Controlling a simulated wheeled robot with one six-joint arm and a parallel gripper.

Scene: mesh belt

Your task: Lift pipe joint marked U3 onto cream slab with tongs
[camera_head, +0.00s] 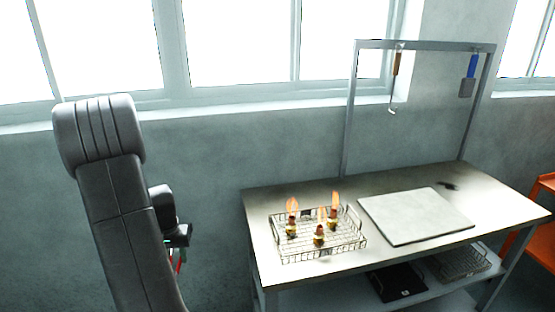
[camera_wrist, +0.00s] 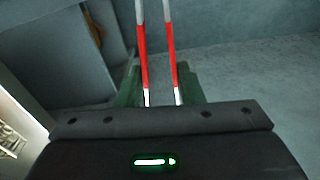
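Several small brown-and-yellow pieces, apparently the pipe joints, stand in a wire basket (camera_head: 345,250) on the bench, at the left (camera_head: 292,229), front (camera_head: 319,238) and back right (camera_head: 334,213). Orange flame shapes rise above some. No marking is readable, so I cannot tell which is U3. The cream slab (camera_head: 408,232) lies flat and bare to the right of the basket. My gripper (camera_head: 178,250) is left of the bench, well apart from it. In the wrist view, the red-and-silver tongs (camera_wrist: 145,65) are held between my gripper's dark green fingers (camera_wrist: 162,88), their two arms slightly apart.
The steel bench (camera_head: 262,215) has a rear frame (camera_head: 350,110) with a brown-handled hook (camera_head: 394,85) and a blue-handled tool (camera_head: 470,70) hanging. A small dark item (camera_head: 449,185) lies behind the slab. A lower shelf holds trays. An orange stand (camera_head: 540,190) is at the right.

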